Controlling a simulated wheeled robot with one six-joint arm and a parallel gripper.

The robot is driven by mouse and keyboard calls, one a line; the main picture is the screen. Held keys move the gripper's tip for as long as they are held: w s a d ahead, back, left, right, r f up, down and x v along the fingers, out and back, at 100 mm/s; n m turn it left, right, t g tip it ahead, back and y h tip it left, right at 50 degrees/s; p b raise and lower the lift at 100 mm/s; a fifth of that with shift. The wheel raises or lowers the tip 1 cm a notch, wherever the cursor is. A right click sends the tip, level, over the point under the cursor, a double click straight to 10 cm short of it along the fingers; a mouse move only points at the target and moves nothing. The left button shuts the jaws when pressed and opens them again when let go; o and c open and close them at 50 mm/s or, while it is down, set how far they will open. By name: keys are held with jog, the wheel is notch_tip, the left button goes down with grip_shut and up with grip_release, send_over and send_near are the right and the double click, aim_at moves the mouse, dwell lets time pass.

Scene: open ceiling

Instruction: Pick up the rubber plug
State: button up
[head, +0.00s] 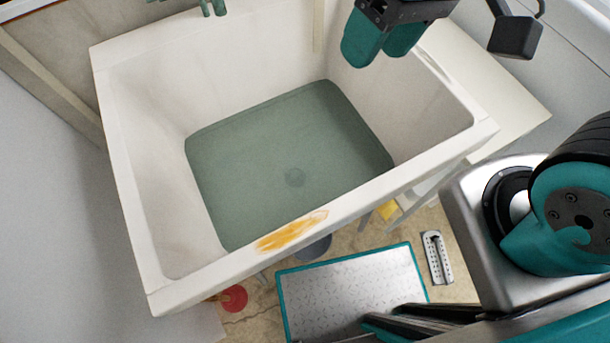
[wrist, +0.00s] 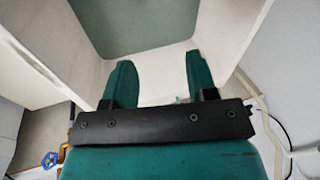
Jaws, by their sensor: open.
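My gripper (head: 383,50) is at the top of the head view, over the sink's upper right rim and well apart from the round shape. In the wrist view my gripper (wrist: 160,80) has its two teal fingers apart with nothing between them. The wrist view shows part of the water but not the plug.
The sink walls are high around the water. An orange-brown stain (head: 292,231) marks the front rim. A red round object (head: 233,299) lies on the floor below. A teal-edged metal plate (head: 350,290) is in front of the sink. A tap (head: 212,6) is at the top.

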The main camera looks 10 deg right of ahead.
jog(key=w+a+f+m+h+b, duration=0.1)
jog(key=w+a+f+m+b, duration=0.2)
jog(key=f, duration=0.5)
jog(key=w+a+f+m+h+b, duration=0.1)
jog(key=w+a+f+m+b, duration=0.1)
jog(key=f+b, duration=0.5)
jog(key=m+h+b, duration=0.2)
jog(key=m+b, duration=0.3)
jog(key=b, duration=0.1)
send_over(295, 173)
notch_tip(295, 173, down, 13)
jog(key=f, duration=0.3)
jog(key=f+b, duration=0.1)
jog(key=f, duration=0.3)
jog(key=a+f+b, duration=0.1)
jog(key=f, duration=0.3)
jog(key=shift+s, duration=0.2)
jog(key=f+b, duration=0.1)
jog(key=f, duration=0.3)
jog(key=d+f+b, duration=0.1)
jog(key=f, duration=0.1)
jog(key=shift+w+f+b, duration=0.2)
jog(key=shift+f+b, duration=0.1)
jog(key=shift+r, duration=0.1)
grip_shut()
